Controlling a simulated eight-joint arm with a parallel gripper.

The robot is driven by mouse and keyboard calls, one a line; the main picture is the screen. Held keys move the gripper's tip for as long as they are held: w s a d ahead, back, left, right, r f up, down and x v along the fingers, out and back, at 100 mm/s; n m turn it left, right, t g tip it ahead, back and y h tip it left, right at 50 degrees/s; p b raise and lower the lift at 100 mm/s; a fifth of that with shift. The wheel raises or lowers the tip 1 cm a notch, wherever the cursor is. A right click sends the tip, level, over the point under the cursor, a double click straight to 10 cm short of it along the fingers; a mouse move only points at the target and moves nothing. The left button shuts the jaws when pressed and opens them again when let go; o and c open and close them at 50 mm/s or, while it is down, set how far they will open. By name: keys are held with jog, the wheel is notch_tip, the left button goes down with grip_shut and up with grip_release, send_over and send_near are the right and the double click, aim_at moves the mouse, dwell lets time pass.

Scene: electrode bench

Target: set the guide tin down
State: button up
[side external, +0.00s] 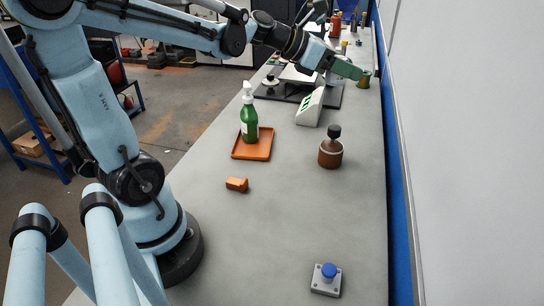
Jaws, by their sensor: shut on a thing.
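My gripper (358,73) is at the far end of the bench, shut on a small olive-green tin (364,82). The tin looks upright and close to the bench top. It is too small in this view to tell whether its base touches the surface. Part of its upper side is hidden by the green jaws.
On the grey bench (290,220) stand a white device (309,108), a brown jar (331,150), a green pump bottle (249,120) on an orange tray (264,148), an orange-brown block (237,184) and a blue-button box (326,279).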

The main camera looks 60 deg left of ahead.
jog(key=s+d+r, duration=0.5)
jog(key=s, duration=0.1)
jog(key=shift+d+r+n+t+y, duration=0.25)
jog(key=shift+d+n+t+y, duration=0.05)
jog(key=shift+y, duration=0.1)
dwell(0.3)
jog(key=m+h, duration=0.2)
send_over(316, 146)
notch_tip(316, 146, down, 19)
jog(key=shift+g, duration=0.4)
jog(key=shift+a+f, duration=0.1)
jog(key=shift+f, duration=4.75)
jog(key=shift+f, duration=0.15)
jog(key=o, duration=1)
jog(key=shift+c, duration=0.2)
